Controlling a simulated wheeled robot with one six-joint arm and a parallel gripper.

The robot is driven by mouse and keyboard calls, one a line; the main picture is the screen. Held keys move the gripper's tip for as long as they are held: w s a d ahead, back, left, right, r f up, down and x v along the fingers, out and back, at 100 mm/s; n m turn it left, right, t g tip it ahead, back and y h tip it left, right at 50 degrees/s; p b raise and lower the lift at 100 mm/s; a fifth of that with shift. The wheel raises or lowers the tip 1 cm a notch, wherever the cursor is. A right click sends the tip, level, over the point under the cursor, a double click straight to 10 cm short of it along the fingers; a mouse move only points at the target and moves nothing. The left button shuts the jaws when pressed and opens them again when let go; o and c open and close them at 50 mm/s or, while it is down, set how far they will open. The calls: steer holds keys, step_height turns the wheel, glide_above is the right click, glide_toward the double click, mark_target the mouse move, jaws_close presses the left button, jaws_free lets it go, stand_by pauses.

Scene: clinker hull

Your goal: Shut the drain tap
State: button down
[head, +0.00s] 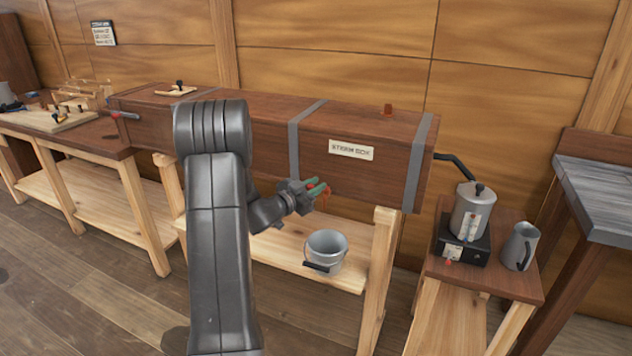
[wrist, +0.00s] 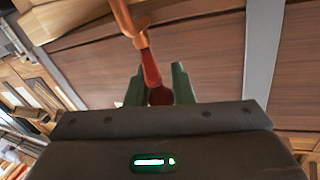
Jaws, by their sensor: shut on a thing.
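The drain tap shows in the wrist view as a copper pipe (wrist: 125,18) with a red lever (wrist: 150,66). In the head view its red and orange parts (head: 323,195) sit low in front of the steam box (head: 265,145), partly hidden by my fingers. My gripper (wrist: 159,82) has its green fingers on either side of the red lever and is shut on it. In the head view my gripper (head: 316,187) is at the tap, below the box's front. Whether the tap's passage is open or closed cannot be told.
A metal bucket (head: 326,250) stands on the lower shelf (head: 285,262), below the tap. A boiler pot (head: 470,212) and a grey jug (head: 520,245) stand on the small table at right. A workbench (head: 75,140) is at left. The floor in front is clear.

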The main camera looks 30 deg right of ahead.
steer(key=shift+w+d+m+g+h+p, duration=0.1)
steer(key=shift+w+m+g+h+p, duration=0.2)
steer(key=shift+m+g, duration=1.05)
steer(key=shift+w+m+g+h+p, duration=0.1)
steer(key=shift+w+m+g+p, duration=0.35)
steer(key=shift+g, duration=1.4)
steer(key=shift+w+d+m+g+h+p, duration=0.15)
steer(key=shift+w+m+g, duration=0.25)
steer(key=shift+m+g, duration=1.05)
steer(key=shift+a+g, duration=0.1)
steer(key=shift+g, duration=0.25)
steer(key=c, duration=1.3)
jaws_free()
steer(key=shift+o, duration=0.2)
steer(key=shift+r, duration=0.1)
steer(key=shift+n, duration=0.25)
